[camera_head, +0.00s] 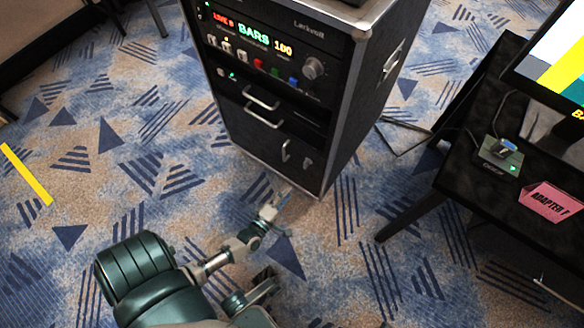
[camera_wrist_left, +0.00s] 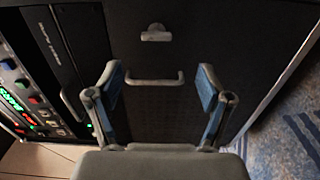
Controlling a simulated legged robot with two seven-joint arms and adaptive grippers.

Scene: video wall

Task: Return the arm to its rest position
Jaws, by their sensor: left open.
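My left gripper (camera_head: 272,243) reaches in from the bottom left of the head view, over the carpet in front of the black rack case (camera_head: 345,120). In the left wrist view its two blue-padded fingers (camera_wrist_left: 161,90) are spread wide, with nothing held between them. A metal handle (camera_wrist_left: 155,80) on a dark panel shows in the gap between the fingers. I cannot tell how far the fingers are from it. My right gripper is not in view.
The rack's front has a lit panel reading BARS (camera_head: 254,30), buttons and a knob. Yellow tape (camera_head: 27,175) marks open carpet at left.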

